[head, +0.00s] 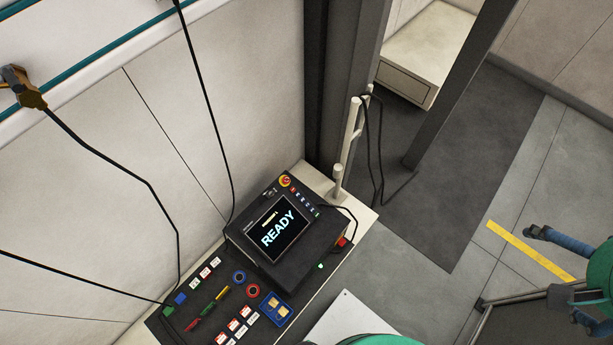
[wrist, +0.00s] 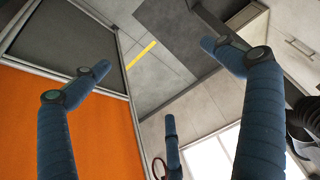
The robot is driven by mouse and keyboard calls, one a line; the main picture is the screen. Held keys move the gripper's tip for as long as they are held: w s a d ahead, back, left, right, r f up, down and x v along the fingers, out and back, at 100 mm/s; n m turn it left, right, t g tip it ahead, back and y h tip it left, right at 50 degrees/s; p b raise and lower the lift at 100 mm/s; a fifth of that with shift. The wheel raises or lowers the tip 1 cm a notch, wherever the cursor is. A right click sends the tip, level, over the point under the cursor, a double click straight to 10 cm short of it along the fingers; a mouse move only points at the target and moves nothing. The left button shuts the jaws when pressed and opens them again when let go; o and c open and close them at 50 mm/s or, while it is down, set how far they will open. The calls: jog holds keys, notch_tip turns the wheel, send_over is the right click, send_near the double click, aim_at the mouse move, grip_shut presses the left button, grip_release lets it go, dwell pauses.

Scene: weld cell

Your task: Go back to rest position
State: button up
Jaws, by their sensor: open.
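My gripper (wrist: 158,78) shows in the wrist view with its three blue padded fingers spread wide apart. It is open, and nothing shows between the fingers. In the head view, part of my gripper (head: 562,241) shows at the right edge, above the floor and well to the right of the control console (head: 312,252). The rest of it is cut off by the frame edge. The console's screen (head: 281,234) reads READY.
An orange panel (wrist: 100,135) in a metal frame stands left in the wrist view. A grey post (head: 470,85) stands beyond the console, near a pale cabinet (head: 400,78). Black cables (head: 150,187) hang at left. Floor with a yellow stripe (head: 515,243) is open at right.

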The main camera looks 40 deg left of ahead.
jog(key=w+a+f+n+p, duration=0.1)
jog(key=w+a+f+n, duration=0.2)
jog(key=w, duration=0.5)
jog(key=w+a+f+n+p, duration=0.1)
jog(key=w+a+f, duration=0.2)
jog(key=w+a, duration=0.35)
jog(key=w+a+f+n+y+p, duration=0.1)
jog(key=w+a+f+n, duration=0.3)
jog(key=a, duration=0.3)
jog(key=w+a+f+n+y+p, duration=0.1)
jog(key=w+a+f, duration=0.4)
jog(key=a+f, duration=0.2)
jog(key=s+a+f+n+g+y+p, duration=0.1)
jog(key=s+a+f+n, duration=0.15)
jog(key=a+f, duration=0.45)
jog(key=s+a+f+n+g+y, duration=0.1)
jog(key=s+a+f+n, duration=0.15)
jog(key=a+f, duration=0.45)
jog(key=s+a+f+n+g+y+p, duration=0.1)
jog(key=s+a+f+n+g, duration=0.2)
jog(key=s+a+f, duration=0.8)
jog(key=s+f, duration=0.2)
jog(key=s, duration=0.1)
jog(key=shift+s+n+g+p, duration=0.25)
jog(key=shift+n+g+p, duration=0.05)
jog(key=shift+n+p, duration=0.1)
jog(key=shift+a+f, duration=0.15)
